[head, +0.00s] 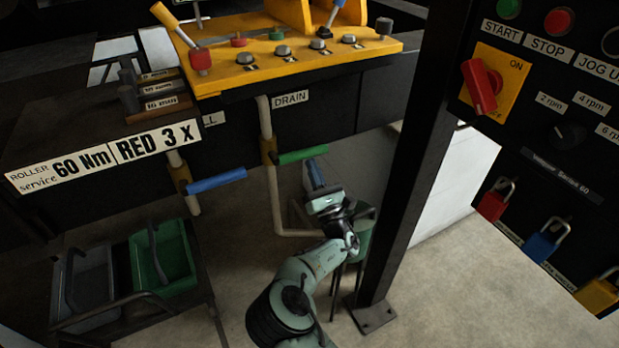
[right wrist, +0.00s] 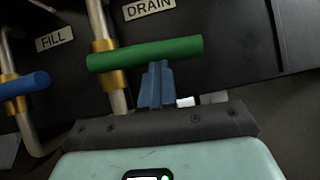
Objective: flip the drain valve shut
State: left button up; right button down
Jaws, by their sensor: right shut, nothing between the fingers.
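The drain valve's green handle (head: 302,155) sticks out sideways to the right from its brass body (head: 268,151) on a pale vertical pipe, below the DRAIN label (head: 290,99). My right gripper (head: 314,172) is just below the right part of the green handle, shut with nothing between its fingers. In the right wrist view the green handle (right wrist: 145,53) lies across the picture, nearly level, and the blue fingertips (right wrist: 157,72) reach up to its lower edge. I cannot tell whether they touch it. My left gripper is not in view.
The fill valve's blue handle (head: 216,181) is left of the drain valve, also sideways. A black post (head: 408,150) stands close on the right. A yellow control panel (head: 300,55) is above. A cart with a green bin (head: 162,255) stands at lower left.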

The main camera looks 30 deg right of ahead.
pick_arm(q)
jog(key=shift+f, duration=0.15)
pick_arm(e)
jog(key=shift+d+r, duration=0.2)
jog(key=shift+r, duration=0.45)
